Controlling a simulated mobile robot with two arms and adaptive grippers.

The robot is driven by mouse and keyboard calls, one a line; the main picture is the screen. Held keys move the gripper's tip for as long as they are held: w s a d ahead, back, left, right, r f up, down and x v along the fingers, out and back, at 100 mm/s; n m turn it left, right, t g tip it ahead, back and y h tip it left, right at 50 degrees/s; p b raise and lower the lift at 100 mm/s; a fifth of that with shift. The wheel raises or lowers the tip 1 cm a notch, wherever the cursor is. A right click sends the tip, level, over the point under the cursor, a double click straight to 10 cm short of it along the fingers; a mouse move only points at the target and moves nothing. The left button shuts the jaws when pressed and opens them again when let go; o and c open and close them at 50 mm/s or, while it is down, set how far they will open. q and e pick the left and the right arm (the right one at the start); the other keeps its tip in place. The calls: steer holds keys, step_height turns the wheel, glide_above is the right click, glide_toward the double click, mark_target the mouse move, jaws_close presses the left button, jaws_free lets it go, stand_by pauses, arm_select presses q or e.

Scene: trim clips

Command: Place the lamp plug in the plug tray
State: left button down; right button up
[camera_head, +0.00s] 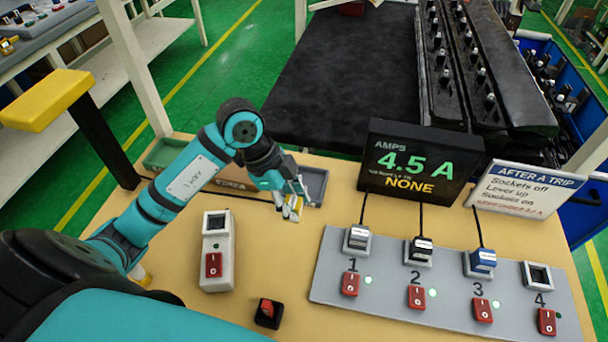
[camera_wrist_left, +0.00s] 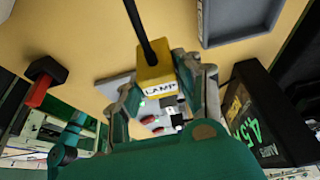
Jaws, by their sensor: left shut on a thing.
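The yellow lamp plug (camera_wrist_left: 155,68), marked LAMP, is between the fingers of my left gripper (camera_wrist_left: 165,88), which is shut on it. A dark cord runs from the plug. In the head view my left gripper (camera_head: 293,203) holds the yellow plug (camera_head: 296,205) in front of a shallow grey tray (camera_head: 317,181), partly hidden by the gripper. The grey tray also shows in the wrist view (camera_wrist_left: 240,38), up and right of the plug and apart from it. My right gripper is not in view.
A grey strip (camera_head: 330,262) has several numbered sockets and red switches; three hold plugs, socket 4 is empty. A single socket box (camera_head: 216,270) and a black block with a red top (camera_head: 268,312) stand left. The display (camera_head: 420,165) reads 4.5 A, NONE.

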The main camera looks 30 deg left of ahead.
arm_select(q)
steer(key=w+a, duration=0.1)
steer(key=w, duration=0.3)
steer(key=w+a+p, duration=0.1)
steer(key=w, duration=0.3)
steer(key=w+a+f+p, duration=0.1)
steer(key=w, duration=0.2)
steer(key=shift+w+a, duration=0.3)
steer(key=shift+w, duration=0.1)
step_height(320, 180, down, 3)
steer(key=shift+f+p, duration=0.2)
steer(key=shift+p, duration=0.6)
steer(key=shift+f, duration=0.15)
steer(key=c, duration=0.9)
jaws_free()
steer(key=b+v, duration=0.2)
steer(key=v, duration=1)
steer(key=shift+a, duration=0.1)
